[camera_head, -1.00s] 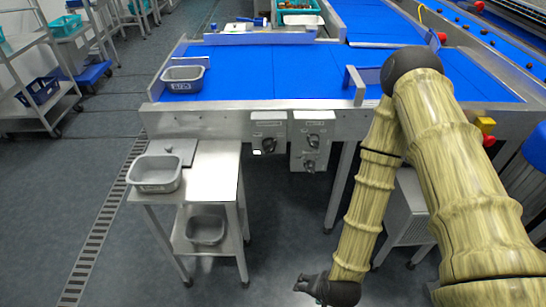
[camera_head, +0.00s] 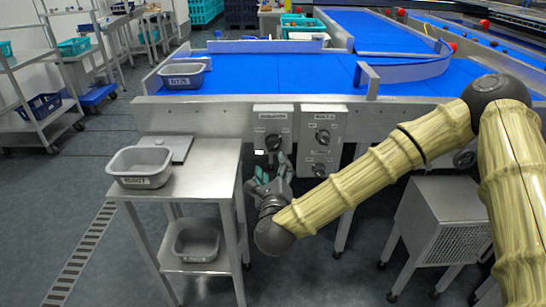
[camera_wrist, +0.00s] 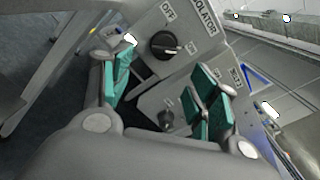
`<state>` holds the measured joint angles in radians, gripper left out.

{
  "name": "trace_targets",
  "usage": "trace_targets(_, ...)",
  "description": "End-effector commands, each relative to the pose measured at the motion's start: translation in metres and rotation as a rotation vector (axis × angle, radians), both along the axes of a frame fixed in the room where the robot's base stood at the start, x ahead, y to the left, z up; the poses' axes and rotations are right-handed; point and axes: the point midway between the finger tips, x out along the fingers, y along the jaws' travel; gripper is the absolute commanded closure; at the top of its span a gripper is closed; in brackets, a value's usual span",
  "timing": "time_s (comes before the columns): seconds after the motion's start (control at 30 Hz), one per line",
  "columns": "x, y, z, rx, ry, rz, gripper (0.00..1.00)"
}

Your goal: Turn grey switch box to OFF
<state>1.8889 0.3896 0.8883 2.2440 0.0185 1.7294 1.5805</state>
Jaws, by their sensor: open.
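Two grey switch boxes hang on the front of the blue conveyor table. The left switch box (camera_head: 260,128) has one black knob (camera_head: 272,141). In the wrist view this box (camera_wrist: 140,32) reads ISOLATOR, with OFF above the knob and ON to its right. The black knob (camera_wrist: 163,46) shows a pale mark pointing toward ON. The right switch box (camera_head: 335,124) carries two knobs and shows partly behind a finger in the wrist view (camera_wrist: 233,76). My gripper (camera_head: 271,170) is open and empty, just below the left box; its teal-padded fingers (camera_wrist: 165,88) are apart, not touching the knob.
A steel side table (camera_head: 212,160) stands to the left, holding a grey bin (camera_head: 140,181) and a flat plate; another bin (camera_head: 197,259) sits on its lower shelf. A grey bin (camera_head: 182,83) is on the blue belt (camera_head: 290,72). A grey vented cabinet (camera_head: 440,200) stands right.

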Motion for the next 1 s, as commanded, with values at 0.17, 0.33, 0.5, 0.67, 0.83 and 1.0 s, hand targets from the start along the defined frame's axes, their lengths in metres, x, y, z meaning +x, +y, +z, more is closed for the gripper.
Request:
trace_targets(0.17, 0.010, -0.002, 0.006, 0.032, -0.016, -0.015, 0.40)
trace_targets(0.33, 0.032, -0.002, 0.005, 0.029, -0.016, -0.015, 0.40)
trace_targets(0.5, 0.061, -0.002, 0.005, 0.028, -0.015, -0.014, 0.40)
trace_targets(0.67, 0.085, -0.002, 0.005, 0.028, -0.015, -0.014, 0.40)
trace_targets(0.83, 0.102, -0.002, 0.005, 0.027, -0.013, -0.013, 0.40)
trace_targets(1.0, 0.109, -0.002, 0.005, 0.027, -0.013, -0.012, 0.40)
